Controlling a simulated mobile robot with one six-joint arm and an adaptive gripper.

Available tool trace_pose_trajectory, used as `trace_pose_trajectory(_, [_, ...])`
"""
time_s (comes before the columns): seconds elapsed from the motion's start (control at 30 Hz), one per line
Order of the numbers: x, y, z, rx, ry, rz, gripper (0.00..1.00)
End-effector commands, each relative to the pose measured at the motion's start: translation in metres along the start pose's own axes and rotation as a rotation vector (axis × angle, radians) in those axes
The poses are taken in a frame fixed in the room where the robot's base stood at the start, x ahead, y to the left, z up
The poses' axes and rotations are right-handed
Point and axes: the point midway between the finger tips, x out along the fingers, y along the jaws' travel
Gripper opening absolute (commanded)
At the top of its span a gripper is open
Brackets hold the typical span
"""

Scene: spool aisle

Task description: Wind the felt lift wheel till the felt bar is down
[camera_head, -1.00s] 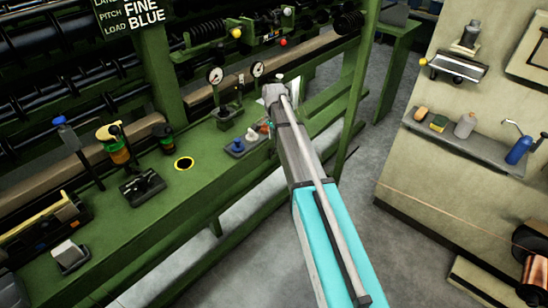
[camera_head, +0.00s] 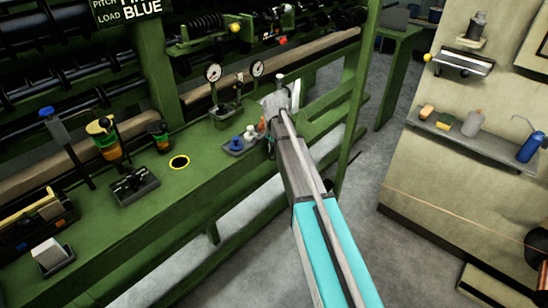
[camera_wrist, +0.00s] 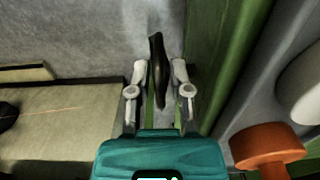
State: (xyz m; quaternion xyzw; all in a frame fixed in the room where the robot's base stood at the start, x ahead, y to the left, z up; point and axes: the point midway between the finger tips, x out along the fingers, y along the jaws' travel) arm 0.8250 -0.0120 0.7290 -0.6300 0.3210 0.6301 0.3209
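In the wrist view my gripper (camera_wrist: 159,80) has its two pale fingers apart, one on each side of a narrow black part (camera_wrist: 158,70). This may be the felt lift wheel's rim or handle seen edge-on, but I cannot be sure. Slim gaps seem to show beside it, and I see no firm contact.
The green bench (camera_head: 190,200) holds two gauges (camera_head: 235,72), a tray of small coloured items (camera_head: 243,142) and a white block (camera_head: 47,253). A shelf (camera_head: 460,140) is on the right wall. Grey floor is clear between. An orange knob (camera_wrist: 267,145) is near my gripper's right side.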

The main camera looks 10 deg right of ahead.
Motion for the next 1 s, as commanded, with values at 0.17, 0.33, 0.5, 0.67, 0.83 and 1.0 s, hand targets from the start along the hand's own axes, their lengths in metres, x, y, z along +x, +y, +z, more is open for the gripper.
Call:
trace_pose_trajectory(0.17, [0.0112,0.0,0.0,0.0,0.0,0.0,0.26])
trace_pose_trajectory(0.33, [0.0136,0.0,0.0,0.0,0.0,0.0,0.26])
trace_pose_trajectory(0.5, [0.0134,0.0,0.0,0.0,0.0,0.0,0.26])
trace_pose_trajectory(0.67, [0.0133,0.0,0.0,0.0,0.0,0.0,0.24])
trace_pose_trajectory(0.83, [0.0133,0.0,0.0,0.0,0.0,0.0,0.0])
trace_pose_trajectory(1.0, [0.0133,0.0,0.0001,0.0,0.0,0.0,0.0])
